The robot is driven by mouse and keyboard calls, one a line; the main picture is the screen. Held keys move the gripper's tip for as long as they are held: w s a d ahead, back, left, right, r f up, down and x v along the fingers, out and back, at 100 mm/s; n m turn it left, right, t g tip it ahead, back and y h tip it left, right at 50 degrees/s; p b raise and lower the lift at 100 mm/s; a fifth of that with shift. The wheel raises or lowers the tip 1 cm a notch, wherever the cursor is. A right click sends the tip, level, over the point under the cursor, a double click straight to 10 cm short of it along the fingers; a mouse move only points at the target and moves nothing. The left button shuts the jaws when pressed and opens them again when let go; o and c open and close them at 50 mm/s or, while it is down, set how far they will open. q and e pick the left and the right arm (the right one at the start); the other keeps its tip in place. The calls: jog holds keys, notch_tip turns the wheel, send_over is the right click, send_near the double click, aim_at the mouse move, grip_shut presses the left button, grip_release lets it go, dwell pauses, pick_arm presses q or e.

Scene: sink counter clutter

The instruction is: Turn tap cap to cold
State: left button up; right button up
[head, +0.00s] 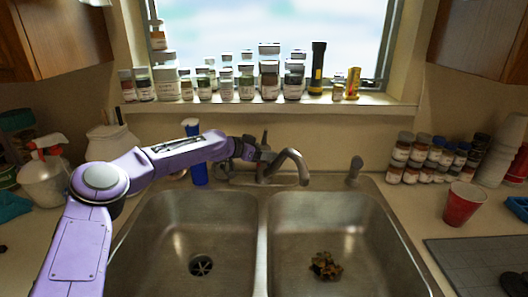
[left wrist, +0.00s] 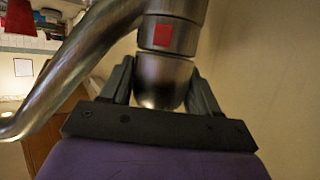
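The tap (head: 290,160) stands behind the double sink, its metal spout curving over the right basin. It also shows in the left wrist view (left wrist: 60,75), spout on the left. The rounded metal tap cap (left wrist: 163,78) lies between the two fingers of my left gripper (left wrist: 163,85), whose tips sit against its sides. A red square (left wrist: 161,35) marks the metal band beside the cap. In the head view my left gripper (head: 247,148) reaches the tap from the left; its fingers are hard to make out there. My right gripper is in neither view.
A blue bottle (head: 199,165) stands just behind my left arm. Several jars (head: 269,80) line the window sill above the tap. A small metal fitting (head: 355,170) stands right of it. Brown scraps (head: 325,266) lie in the right basin. A red cup (head: 462,204) stands on the right counter.

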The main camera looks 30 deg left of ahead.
pick_arm(q)
jog(key=shift+c, duration=1.2)
jog(key=shift+n+t+y, duration=0.3)
jog(key=shift+t+y, duration=0.1)
jog(key=shift+r+n+t+y, duration=0.2)
jog(key=shift+n+t+y, duration=0.2)
jog(key=shift+n+y, duration=0.5)
jog(key=n+y+p, duration=0.2)
jog(key=y, duration=0.1)
jog(key=shift+r+p, duration=0.15)
jog(key=shift+p, duration=0.15)
jog(key=shift+a+f+n+t+y+p, duration=0.1)
jog(key=shift+f+n+t+y+p, duration=0.15)
jog(key=shift+n+y+p, duration=0.7)
